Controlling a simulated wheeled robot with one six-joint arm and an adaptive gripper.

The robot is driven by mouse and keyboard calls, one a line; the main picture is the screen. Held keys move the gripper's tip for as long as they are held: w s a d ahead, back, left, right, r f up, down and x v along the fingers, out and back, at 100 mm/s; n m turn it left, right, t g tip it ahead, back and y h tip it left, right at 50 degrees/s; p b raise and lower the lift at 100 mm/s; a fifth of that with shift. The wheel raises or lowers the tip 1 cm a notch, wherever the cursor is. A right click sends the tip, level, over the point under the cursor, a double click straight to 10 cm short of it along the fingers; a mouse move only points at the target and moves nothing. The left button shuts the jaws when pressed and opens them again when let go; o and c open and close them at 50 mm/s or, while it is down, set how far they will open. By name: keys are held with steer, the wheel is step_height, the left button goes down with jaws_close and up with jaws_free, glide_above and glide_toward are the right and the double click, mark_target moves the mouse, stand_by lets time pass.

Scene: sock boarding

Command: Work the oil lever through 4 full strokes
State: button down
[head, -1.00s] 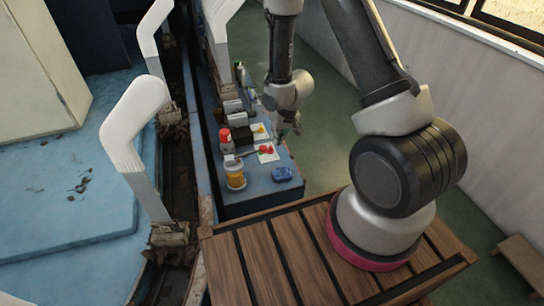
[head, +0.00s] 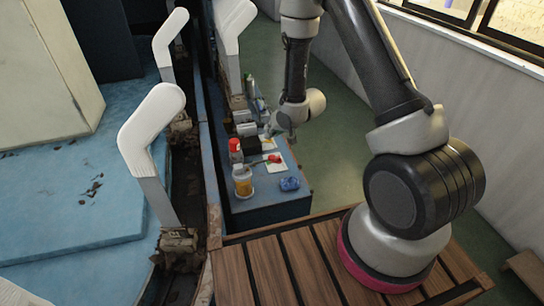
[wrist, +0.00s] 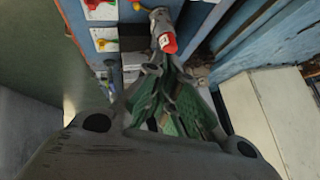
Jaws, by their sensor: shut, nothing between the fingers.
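In the head view a red-knobbed lever (head: 273,159) sits on a white plate on the blue bench, beside a jar of amber liquid (head: 243,184). A second small plate with a yellow knob (wrist: 101,44) shows in the wrist view, below the red knob (wrist: 93,4). I cannot tell for sure which one is the oil lever. My gripper (head: 291,133) hangs over the bench's right side, beyond the red lever and partly hidden by my arm. In the wrist view my gripper (wrist: 163,80) is shut and empty, near a red-capped bottle (wrist: 168,42) and apart from both knobs.
The blue bench (head: 265,208) also carries a red-capped bottle (head: 235,147), a dark box (head: 251,146) and a blue lump (head: 289,184). White sock forms (head: 153,115) stand along the left. Green floor (head: 340,160) is open to the right.

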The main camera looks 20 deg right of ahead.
mark_target(272, 155)
steer(key=f, duration=0.4)
steer(key=d+f, duration=0.1)
steer(key=f, duration=0.2)
steer(key=shift+f, duration=0.1)
steer(key=shift+f, duration=0.15)
stand_by(1.2)
steer(key=shift+f, duration=0.25)
steer(key=shift+d+f, duration=0.15)
steer(key=shift+f, duration=1)
steer(key=shift+d+f, duration=0.15)
steer(key=shift+f, duration=1)
stand_by(2.3)
steer(key=shift+r, duration=0.15)
steer(key=shift+a+r, duration=0.2)
steer(key=shift+r, duration=1.1)
steer(key=shift+a+r, duration=0.15)
steer(key=shift+r, duration=1.15)
